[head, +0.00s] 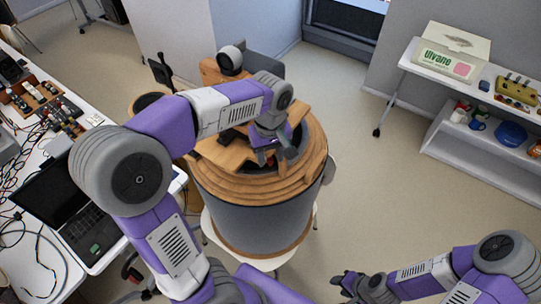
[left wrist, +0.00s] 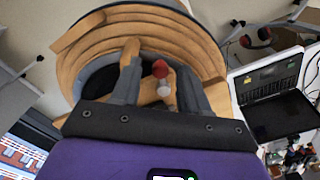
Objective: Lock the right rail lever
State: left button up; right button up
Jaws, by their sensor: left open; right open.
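A round test station (head: 255,213) with a grey drum and a stepped wooden top stands ahead of me. My left gripper (head: 277,152) is over the right part of its top, fingers down and open. In the left wrist view, a red knob (left wrist: 160,68) and a pale round knob (left wrist: 164,89) show between the open fingers of this gripper (left wrist: 157,72), near a wooden strip. I cannot tell whether either belongs to the right rail lever, or whether a finger touches them. My right gripper (head: 350,285) is open, low at the bottom right, away from the station.
A white desk (head: 95,120) with a laptop (head: 72,215) and cables is on the left. A white shelf unit (head: 475,150) with boxes and mugs is on the right. A grey ball on a wooden block (head: 230,60) rises behind the station. Floor right of the station is clear.

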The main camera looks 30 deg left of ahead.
pick_arm(q)
jog(key=shift+f, duration=0.3)
grip_shut()
